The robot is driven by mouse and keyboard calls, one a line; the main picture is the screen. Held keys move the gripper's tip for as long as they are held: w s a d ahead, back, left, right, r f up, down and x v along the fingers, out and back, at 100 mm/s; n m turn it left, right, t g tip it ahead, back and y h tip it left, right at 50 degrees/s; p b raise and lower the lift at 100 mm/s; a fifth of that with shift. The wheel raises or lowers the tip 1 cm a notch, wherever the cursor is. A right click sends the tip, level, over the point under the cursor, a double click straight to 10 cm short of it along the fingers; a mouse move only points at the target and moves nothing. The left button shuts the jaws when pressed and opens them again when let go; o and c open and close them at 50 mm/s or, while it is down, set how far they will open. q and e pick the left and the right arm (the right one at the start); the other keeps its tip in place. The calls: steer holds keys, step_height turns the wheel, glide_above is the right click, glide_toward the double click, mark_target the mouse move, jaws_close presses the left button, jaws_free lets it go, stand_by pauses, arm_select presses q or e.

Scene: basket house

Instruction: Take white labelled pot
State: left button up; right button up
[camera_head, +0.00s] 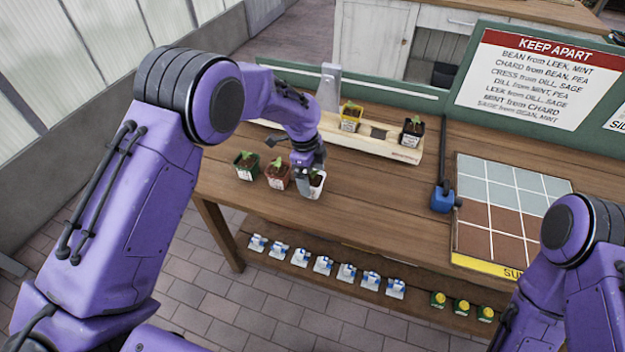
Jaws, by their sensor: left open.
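The white labelled pot (317,187) stands on the wooden table near its front edge, at the right end of a short row of pots. It holds dark soil and a small green seedling. My left gripper (309,176) is right over this pot, pointing down, and hides part of its left side and top. It is open. I cannot tell whether its fingers touch the pot. My right arm enters at the lower right, and its gripper is out of view.
A terracotta pot (277,177) and a green pot (246,166) stand close on the left. A wooden rack (370,140) behind holds a yellow pot (351,119) and a black pot (413,130). A tiled grid board (475,215) lies right, by a blue tool (443,201).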

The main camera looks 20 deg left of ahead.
arm_select(q)
steer(key=shift+f, duration=0.65)
steer(key=c, duration=1.1)
steer(key=shift+c, duration=1.1)
steer(key=shift+r, duration=0.15)
